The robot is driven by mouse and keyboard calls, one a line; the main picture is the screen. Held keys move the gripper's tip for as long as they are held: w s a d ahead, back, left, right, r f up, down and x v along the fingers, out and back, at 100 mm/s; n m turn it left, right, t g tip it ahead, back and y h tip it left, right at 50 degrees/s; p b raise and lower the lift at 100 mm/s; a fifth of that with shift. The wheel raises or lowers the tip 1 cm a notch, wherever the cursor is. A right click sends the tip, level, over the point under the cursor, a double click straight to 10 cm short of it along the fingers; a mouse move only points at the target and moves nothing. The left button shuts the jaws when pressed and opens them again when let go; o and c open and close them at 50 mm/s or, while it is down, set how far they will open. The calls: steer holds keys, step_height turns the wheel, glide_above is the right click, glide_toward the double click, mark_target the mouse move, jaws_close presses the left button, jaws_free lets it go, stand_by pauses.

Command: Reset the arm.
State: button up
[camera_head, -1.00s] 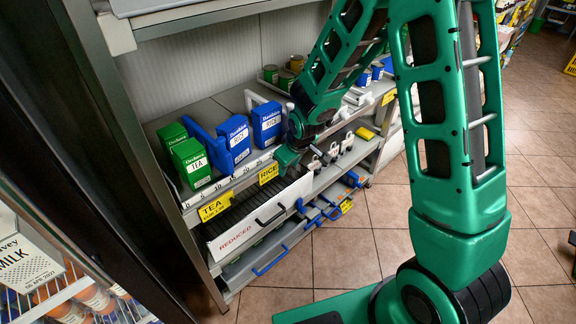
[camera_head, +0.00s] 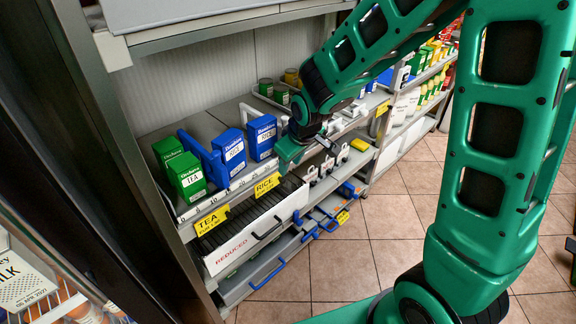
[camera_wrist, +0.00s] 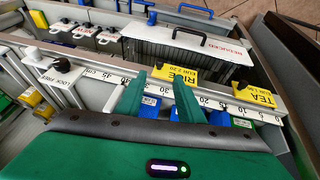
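My arm reaches over the shelf unit in the head view. My gripper (camera_head: 289,152) is in front of the shelf edge, close to the yellow RICE label (camera_head: 267,185); its fingers are partly hidden there. In the wrist view, the two green fingers of my gripper (camera_wrist: 159,80) stand apart, with the RICE label (camera_wrist: 177,75) and shelf edge showing between and beyond them. I see nothing held between them.
Blue rice boxes (camera_head: 230,150) and green tea boxes (camera_head: 186,176) stand on the shelf. A white REDUCED bin (camera_head: 258,232) with a handle sticks out below. A milk carton (camera_head: 22,277) is at lower left. Tiled floor (camera_head: 400,225) lies open at right.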

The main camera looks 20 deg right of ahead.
stand_by(0.4)
steer(key=s+d+r+m+g+h, duration=0.1)
steer(key=s+d+r+m, duration=0.15)
steer(key=d, duration=0.25)
steer(key=s+d+r+m, duration=0.1)
steer(key=s+d+r, duration=0.1)
steer(key=s+d, duration=0.3)
steer(key=s+d+r+m+g, duration=0.2)
steer(key=s+d+m, duration=0.2)
steer(key=s, duration=0.7)
steer(key=s+d+r+m+g, duration=0.1)
steer(key=s+d+r+m, duration=0.2)
steer(key=s+d, duration=0.4)
steer(key=s+m, duration=0.1)
steer(key=s, duration=0.4)
steer(key=shift+r+m+g+y, duration=0.3)
steer(key=shift+r+m+g, duration=0.05)
steer(key=shift+g, duration=0.05)
steer(key=shift+w+f, duration=0.25)
steer(key=shift+w, duration=0.3)
steer(key=shift+d, duration=0.1)
